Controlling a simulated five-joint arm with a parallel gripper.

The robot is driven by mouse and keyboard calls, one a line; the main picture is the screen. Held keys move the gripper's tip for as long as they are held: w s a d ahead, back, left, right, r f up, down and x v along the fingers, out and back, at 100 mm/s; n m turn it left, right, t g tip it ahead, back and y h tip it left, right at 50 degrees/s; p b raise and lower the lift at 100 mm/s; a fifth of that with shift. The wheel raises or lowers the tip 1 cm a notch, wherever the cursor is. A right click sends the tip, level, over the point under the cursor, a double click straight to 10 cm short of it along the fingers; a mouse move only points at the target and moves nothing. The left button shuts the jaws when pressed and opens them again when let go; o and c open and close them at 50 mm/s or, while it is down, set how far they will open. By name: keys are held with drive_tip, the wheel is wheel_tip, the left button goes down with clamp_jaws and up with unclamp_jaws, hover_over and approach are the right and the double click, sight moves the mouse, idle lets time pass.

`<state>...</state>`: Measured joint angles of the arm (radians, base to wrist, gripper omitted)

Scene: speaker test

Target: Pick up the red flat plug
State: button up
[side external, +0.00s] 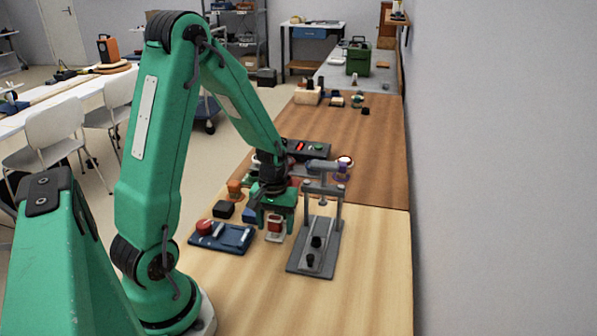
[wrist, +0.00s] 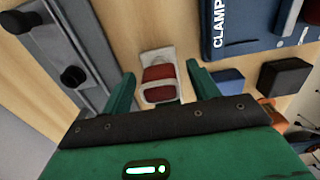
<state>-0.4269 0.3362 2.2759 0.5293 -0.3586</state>
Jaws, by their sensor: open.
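The red flat plug (wrist: 159,75) lies on the wooden bench on or in a pale holder (wrist: 151,53), seen in the middle of the wrist view. In the side view the red plug (side external: 274,222) shows just below my gripper's fingers. My gripper (wrist: 161,88) is open, with one green finger on each side of the plug's near end. In the side view my gripper (side external: 276,212) points down at the plug. I cannot tell whether the fingers touch it.
A grey press stand (side external: 318,240) with black knobs is close on the right in the side view. A blue clamp plate (side external: 233,238) with a red round piece is on the left. Black (side external: 223,210) and blue (side external: 250,215) blocks lie nearby. The front bench is clear.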

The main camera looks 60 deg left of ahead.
sight(276, 218)
drive_tip(key=shift+f, duration=0.3)
drive_tip(key=c, duration=1)
drive_tip(key=shift+r, duration=0.15)
drive_tip(key=shift+r, duration=0.7)
wheel_tip(276, 218, up, 3)
drive_tip(key=shift+d+f, duration=0.1)
drive_tip(key=shift+d, duration=0.05)
drive_tip(key=d+r, duration=0.2)
drive_tip(key=d, duration=0.1)
drive_tip(key=s+d+r, duration=0.1)
drive_tip(key=d+r, duration=0.1)
drive_tip(key=d, duration=0.2)
drive_tip(key=d+r, duration=0.2)
drive_tip(key=d, duration=0.2)
drive_tip(key=shift+s+d+r, duration=0.15)
drive_tip(key=shift+r, duration=0.15)
